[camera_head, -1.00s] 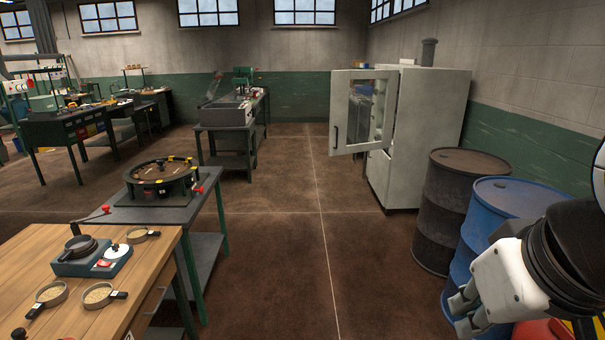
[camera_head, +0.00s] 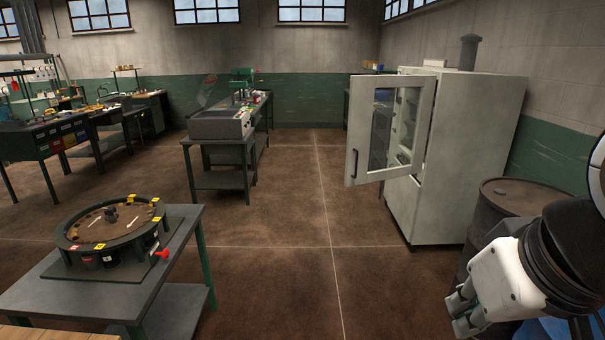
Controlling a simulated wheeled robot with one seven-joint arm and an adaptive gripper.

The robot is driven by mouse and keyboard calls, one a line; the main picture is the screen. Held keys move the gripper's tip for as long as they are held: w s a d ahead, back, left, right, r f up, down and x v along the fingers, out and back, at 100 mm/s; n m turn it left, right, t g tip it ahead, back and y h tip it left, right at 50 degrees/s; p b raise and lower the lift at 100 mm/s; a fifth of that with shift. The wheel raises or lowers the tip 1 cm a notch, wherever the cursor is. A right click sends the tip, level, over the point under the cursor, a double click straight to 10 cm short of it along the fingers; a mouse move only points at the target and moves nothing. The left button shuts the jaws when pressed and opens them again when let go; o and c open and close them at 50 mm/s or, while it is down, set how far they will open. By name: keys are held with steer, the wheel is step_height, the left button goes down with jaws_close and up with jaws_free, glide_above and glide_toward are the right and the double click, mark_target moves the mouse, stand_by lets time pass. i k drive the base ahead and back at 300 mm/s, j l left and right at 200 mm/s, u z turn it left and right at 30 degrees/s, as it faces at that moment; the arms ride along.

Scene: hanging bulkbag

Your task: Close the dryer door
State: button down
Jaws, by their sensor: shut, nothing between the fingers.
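The dryer (camera_head: 468,150) is a tall pale cabinet standing against the right wall. Its door (camera_head: 363,145) stands wide open, swung out to the left of the cabinet. The door has a light frame, a glass window and a dark vertical handle (camera_head: 354,166) near its left edge. Shelves inside the cabinet show partly behind the door. My gripper (camera_head: 460,312) is at the lower right, shut and empty. It is well short of the dryer and apart from the door.
A dark drum (camera_head: 500,210) stands in front of the dryer at the right, partly behind my arm. A grey table (camera_head: 180,245) with a round device (camera_head: 112,232) is at the lower left. A workbench (camera_head: 222,150) stands further back. The middle floor (camera_head: 290,250) is clear.

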mark_target(362, 88)
steer(key=i+j+z, duration=0.15)
steer(key=i+z, duration=0.15)
steer(key=i, duration=0.25)
steer(key=i+j+z, duration=0.35)
steer(key=i, duration=0.15)
steer(key=i+j+z, duration=0.3)
steer(key=i, duration=0.2)
steer(key=i+j, duration=0.15)
steer(key=j, duration=0.25)
steer(key=i+j, duration=0.15)
steer(key=j, duration=0.25)
steer(key=i+j+z, duration=0.1)
steer(key=j, duration=0.35)
steer(key=i+j, duration=0.15)
steer(key=j, duration=0.25)
steer(key=i+l+z, duration=0.1)
